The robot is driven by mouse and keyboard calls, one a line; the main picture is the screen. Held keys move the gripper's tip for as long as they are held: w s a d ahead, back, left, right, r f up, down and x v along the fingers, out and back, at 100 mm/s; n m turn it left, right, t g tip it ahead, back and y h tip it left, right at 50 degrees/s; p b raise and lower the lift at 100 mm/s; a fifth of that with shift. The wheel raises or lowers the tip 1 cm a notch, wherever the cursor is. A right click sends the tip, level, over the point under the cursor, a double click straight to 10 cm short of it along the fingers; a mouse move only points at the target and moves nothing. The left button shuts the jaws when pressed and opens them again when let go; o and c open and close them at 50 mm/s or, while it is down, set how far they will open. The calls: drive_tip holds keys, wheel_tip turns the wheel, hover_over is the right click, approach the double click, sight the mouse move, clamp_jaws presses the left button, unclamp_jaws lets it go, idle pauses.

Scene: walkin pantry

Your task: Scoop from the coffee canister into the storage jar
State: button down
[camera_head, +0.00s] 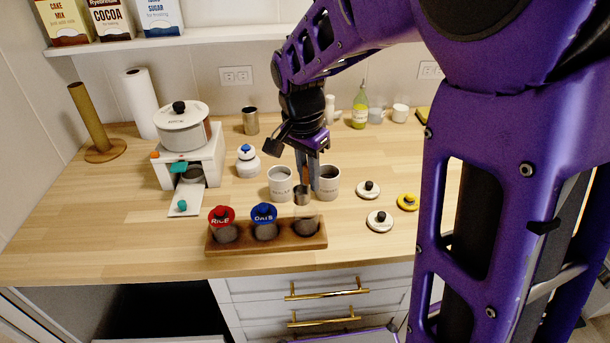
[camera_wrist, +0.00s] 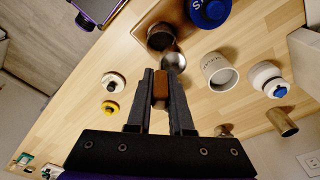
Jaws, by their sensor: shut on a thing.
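My gripper (camera_head: 308,165) is shut on the wooden handle (camera_wrist: 160,88) of a small metal scoop (camera_head: 303,197). The scoop's cup (camera_wrist: 173,62) is in front of the gap between two open white canisters; I cannot tell whether it holds anything. The right canister (camera_head: 328,184) shows dark contents. The left canister (camera_head: 280,186) also shows in the wrist view (camera_wrist: 220,74). Their labels are too small to read surely. An open glass jar (camera_head: 307,227) sits at the right end of the wooden rack (camera_head: 270,243), just in front of the scoop, and shows in the wrist view (camera_wrist: 160,38).
The rack also holds red-lidded (camera_head: 222,217) and blue-lidded (camera_head: 264,214) jars. Two white lids (camera_head: 368,190) (camera_head: 380,221) and a yellow lid (camera_head: 408,202) lie to the right. A white grinder-like stand (camera_head: 190,160) carries a pot at left. The counter's front right is clear.

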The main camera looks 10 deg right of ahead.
drive_tip(key=shift+r, duration=3)
